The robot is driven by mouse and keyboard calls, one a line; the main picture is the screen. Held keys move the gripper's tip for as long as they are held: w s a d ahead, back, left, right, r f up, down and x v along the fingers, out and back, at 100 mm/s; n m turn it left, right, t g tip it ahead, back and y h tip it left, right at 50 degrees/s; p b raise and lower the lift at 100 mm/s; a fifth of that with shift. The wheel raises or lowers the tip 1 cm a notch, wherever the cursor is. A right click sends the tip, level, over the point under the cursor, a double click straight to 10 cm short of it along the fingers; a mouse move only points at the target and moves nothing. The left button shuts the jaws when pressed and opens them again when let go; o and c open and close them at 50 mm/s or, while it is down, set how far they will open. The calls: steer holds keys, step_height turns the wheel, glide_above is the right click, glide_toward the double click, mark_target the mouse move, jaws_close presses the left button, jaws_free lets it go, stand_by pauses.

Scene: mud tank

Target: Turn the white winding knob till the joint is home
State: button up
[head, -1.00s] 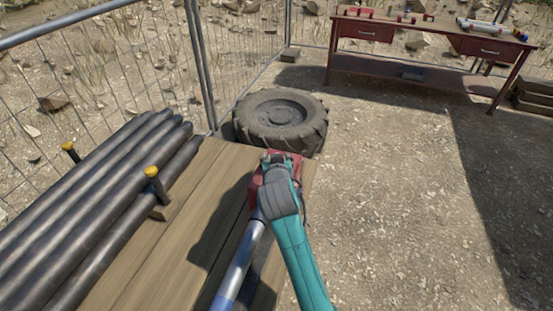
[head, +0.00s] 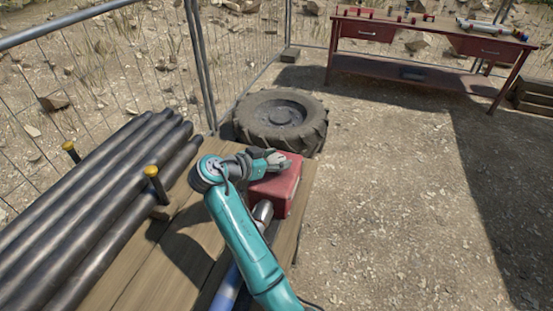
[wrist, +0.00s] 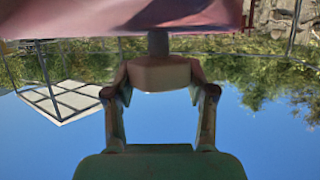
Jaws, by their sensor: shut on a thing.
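The red box (head: 285,190) stands at the far right end of the wooden bench. My gripper (head: 277,160) reaches it from the left, at its upper left side. In the wrist view my gripper's two fingers (wrist: 160,80) are shut on the winding knob (wrist: 160,73), a pale block that looks tan in the shade. A short dark shaft (wrist: 158,42) joins the knob to the red box, whose face fills the top of that view. A silver joint piece (head: 263,212) sits at the box's near side, in line with a blue pipe (head: 226,290) partly hidden by my arm.
Dark pipes (head: 100,200) lie along the bench's left, held by posts with yellow tops (head: 151,171). A tyre (head: 282,120) lies behind the bench, beside a wire fence (head: 140,75). A red workbench (head: 430,45) stands at the back. The gravel at right is clear.

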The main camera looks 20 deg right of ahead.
steer(key=shift+f+m+g, duration=0.1)
steer(key=shift+m+g, duration=0.4)
steer(key=shift+g, duration=0.1)
steer(key=o, duration=1.2)
steer(key=v, duration=1.2)
steer(key=shift+w+a+f, duration=0.15)
steer(key=shift+w, duration=0.05)
